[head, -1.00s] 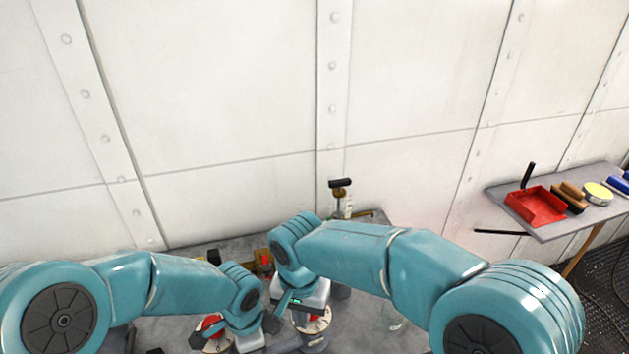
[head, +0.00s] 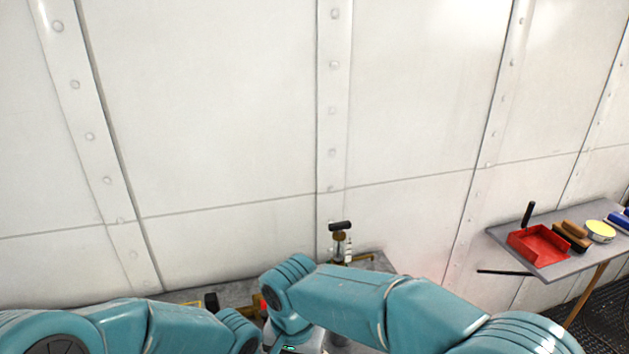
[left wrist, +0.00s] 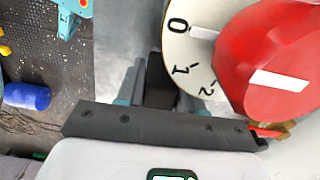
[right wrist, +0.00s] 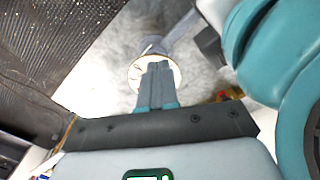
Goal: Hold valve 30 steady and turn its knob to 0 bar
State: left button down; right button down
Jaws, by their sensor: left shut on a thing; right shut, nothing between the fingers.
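In the left wrist view a valve shows a red knob (left wrist: 262,62) with a white bar, over a white dial (left wrist: 178,48) marked 0, 1 and 2. Which mark the knob points to I cannot tell. My left gripper (left wrist: 158,82) is beside the dial, its fingers closed on a dark block that seems part of this valve. In the right wrist view my right gripper (right wrist: 157,75) is shut and empty, its fingers in front of a pale round dial (right wrist: 134,76) on a grey body. No valve number is readable. The head view cuts off both grippers' fingertips.
A side table (head: 560,262) at the right holds a red tray (head: 538,244), brushes and a round tin (head: 600,231). A black-topped upright fitting (head: 340,238) stands at the back of the grey worktop (head: 240,290). A riveted white wall (head: 230,130) closes the back.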

pick_arm(q)
jog(key=shift+s+f, duration=0.25)
pick_arm(e)
notch_tip(320, 180, up, 5)
jog(key=shift+s+d+f, duration=0.1)
jog(key=shift+d+f, duration=0.35)
jog(key=shift+f, duration=0.55)
jog(key=shift+w+d+f, duration=0.1)
jog(key=shift+d+f, duration=0.35)
jog(key=shift+f, duration=0.6)
jog(key=shift+s+d+f, duration=0.1)
jog(key=shift+d+f, duration=0.35)
jog(key=shift+f, duration=0.55)
jog(key=shift+a, duration=0.25)
